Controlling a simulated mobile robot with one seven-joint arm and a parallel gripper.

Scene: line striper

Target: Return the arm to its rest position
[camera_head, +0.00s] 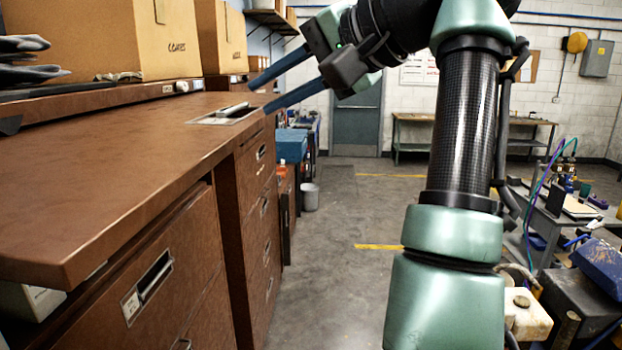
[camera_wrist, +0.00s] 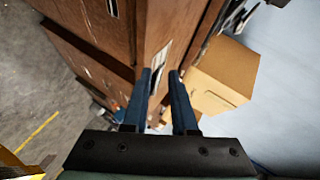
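My gripper (camera_head: 258,95) is at the upper middle of the head view, with its two blue fingers pointing left over the far end of the brown workbench (camera_head: 110,165). The fingers are apart with nothing between them. My arm rises on the right of the head view and bends left at the top. Whether the fingers touch the bench top cannot be told, but they appear above it.
Cardboard boxes (camera_head: 110,40) stand on the raised shelf behind the bench. A metal-framed slot (camera_head: 228,115) is set in the bench top. The grey floor (camera_head: 335,250) is clear between the bench and a cluttered cart (camera_head: 550,225) on the right. A grey bin (camera_head: 310,197) stands farther back.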

